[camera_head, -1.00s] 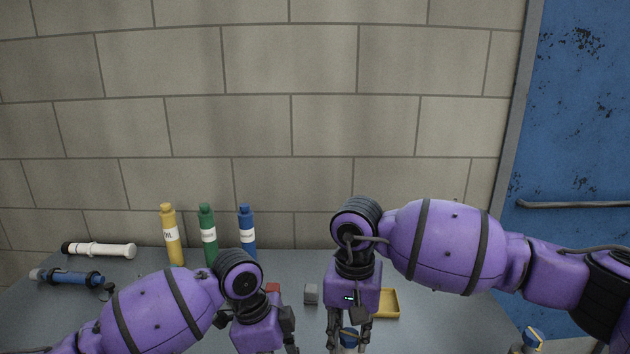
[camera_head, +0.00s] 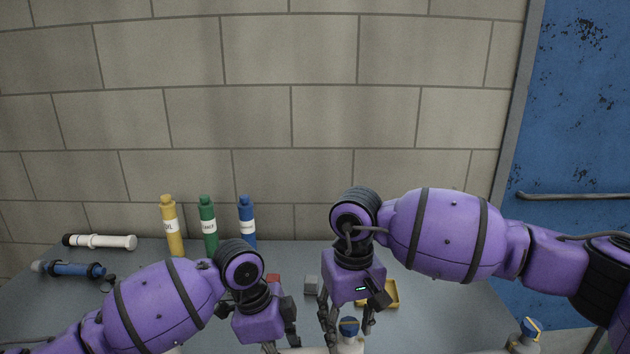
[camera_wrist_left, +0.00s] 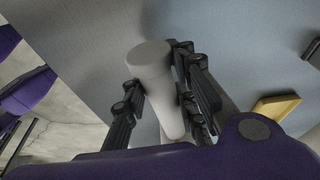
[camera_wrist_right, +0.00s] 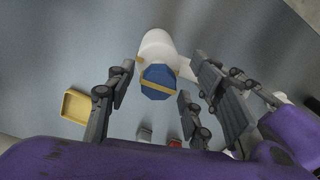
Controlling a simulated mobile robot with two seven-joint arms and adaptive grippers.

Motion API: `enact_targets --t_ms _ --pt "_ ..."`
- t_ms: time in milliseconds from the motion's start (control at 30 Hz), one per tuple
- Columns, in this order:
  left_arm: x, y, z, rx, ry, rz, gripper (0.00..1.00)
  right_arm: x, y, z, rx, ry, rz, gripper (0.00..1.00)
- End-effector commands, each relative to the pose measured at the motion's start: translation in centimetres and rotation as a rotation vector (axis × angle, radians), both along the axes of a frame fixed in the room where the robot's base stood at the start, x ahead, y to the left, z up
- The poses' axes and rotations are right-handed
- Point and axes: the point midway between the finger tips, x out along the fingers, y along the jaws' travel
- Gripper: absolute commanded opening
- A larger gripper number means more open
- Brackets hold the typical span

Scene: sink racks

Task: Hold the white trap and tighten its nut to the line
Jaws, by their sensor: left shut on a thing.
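The white trap (camera_wrist_right: 157,44) stands at the front of the table, with a blue nut (camera_wrist_right: 157,82) on it. A yellow stripe crosses the nut; a small yellowish patch shows at its left edge. In the head view the nut (camera_head: 348,327) is between my right gripper's fingers. My right gripper (camera_wrist_right: 163,72) is open around the nut, with gaps at the fingers. My left gripper (camera_wrist_left: 157,68) is shut on a white cylindrical part of the trap (camera_wrist_left: 150,62). In the head view the left fingertips are cut off by the lower edge.
A yellow tray (camera_head: 391,294), a grey block (camera_head: 311,285) and a red block (camera_head: 273,283) lie behind the grippers. Yellow (camera_head: 171,228), green (camera_head: 208,226) and blue (camera_head: 247,222) bottles stand by the wall. White (camera_head: 100,241) and blue (camera_head: 70,269) tubes lie left. Another blue-topped white part (camera_head: 529,333) is at right.

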Motion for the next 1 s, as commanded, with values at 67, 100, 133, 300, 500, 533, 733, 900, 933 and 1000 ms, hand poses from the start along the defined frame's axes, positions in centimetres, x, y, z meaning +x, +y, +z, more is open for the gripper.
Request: enact_targets --t_ms 67,100,133,300,500,533,733,900,933,1000 --pt "0.0 0.0 0.1 0.0 -0.001 0.001 0.02 0.0 -0.1 0.0 -0.002 0.0 -0.002 0.48" --pt "0.1 0.1 0.1 0.0 -0.001 0.001 0.02 0.0 -0.1 0.0 -0.002 0.0 -0.003 0.48" --pt "0.1 0.1 0.1 0.001 -0.001 0.001 0.02 0.0 -0.1 0.0 -0.003 0.0 -0.003 0.48" --pt "0.1 0.2 0.0 0.002 0.0 0.002 0.01 0.1 -0.2 0.3 -0.004 -0.001 -0.004 0.48" --pt "0.1 0.2 0.0 0.003 -0.001 0.003 0.01 0.1 -0.2 2.0 -0.004 -0.003 -0.005 0.48" --pt "0.1 0.2 0.0 0.003 -0.001 0.003 0.01 0.1 -0.2 2.3 -0.005 -0.002 -0.005 0.48" --pt "0.1 0.2 0.0 0.003 -0.001 0.003 0.01 0.1 -0.2 4.4 -0.004 -0.002 -0.005 0.48" --pt "0.1 0.2 0.0 0.003 0.0 0.003 0.01 0.1 -0.2 5.8 -0.005 -0.001 -0.006 0.48" --pt "0.1 0.2 0.0 0.003 0.0 0.003 0.01 0.1 -0.2 5.9 -0.005 -0.001 -0.006 0.48" --pt "0.1 0.2 0.0 0.003 0.0 0.003 0.01 0.1 -0.2 6.0 -0.005 0.0 -0.006 0.48"
